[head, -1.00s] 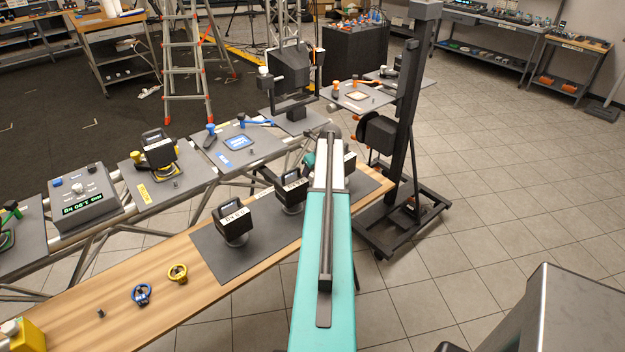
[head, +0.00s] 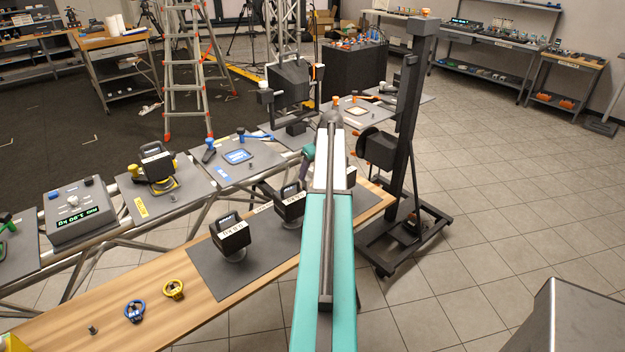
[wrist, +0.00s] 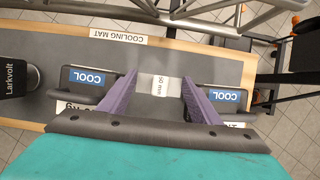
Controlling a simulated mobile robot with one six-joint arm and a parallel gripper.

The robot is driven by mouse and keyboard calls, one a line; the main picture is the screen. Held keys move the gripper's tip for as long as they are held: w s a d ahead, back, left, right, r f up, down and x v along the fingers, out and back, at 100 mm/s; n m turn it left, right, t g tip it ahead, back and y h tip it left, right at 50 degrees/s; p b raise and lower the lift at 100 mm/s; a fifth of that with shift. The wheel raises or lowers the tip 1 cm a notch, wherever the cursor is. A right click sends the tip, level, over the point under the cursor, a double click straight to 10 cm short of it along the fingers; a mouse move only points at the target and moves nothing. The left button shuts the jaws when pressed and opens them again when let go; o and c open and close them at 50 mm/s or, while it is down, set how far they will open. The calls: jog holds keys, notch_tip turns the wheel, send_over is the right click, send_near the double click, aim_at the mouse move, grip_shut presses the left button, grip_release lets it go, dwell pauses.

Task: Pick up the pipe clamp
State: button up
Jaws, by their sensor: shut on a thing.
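My gripper (wrist: 160,92) shows in the wrist view as two purple fingers. They are shut on a pale grey piece labelled "50 mm", which I take for the pipe clamp (wrist: 160,86). It sits between the fingertips, above the dark cooling mat (wrist: 107,58), with a black lamp on either side. Its lower part is hidden behind my wrist. In the head view my arm covers the fingers and the clamp; only a bit of my wrist shows left of the arm.
Blue (head: 134,312) and yellow (head: 173,290) rings lie on the wooden bench (head: 90,310). A truss table with devices runs behind. A black stand (head: 400,150) rises at right, with open tiled floor beyond.

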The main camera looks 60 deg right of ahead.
jog(key=shift+r, duration=0.55)
jog(key=shift+r, duration=0.1)
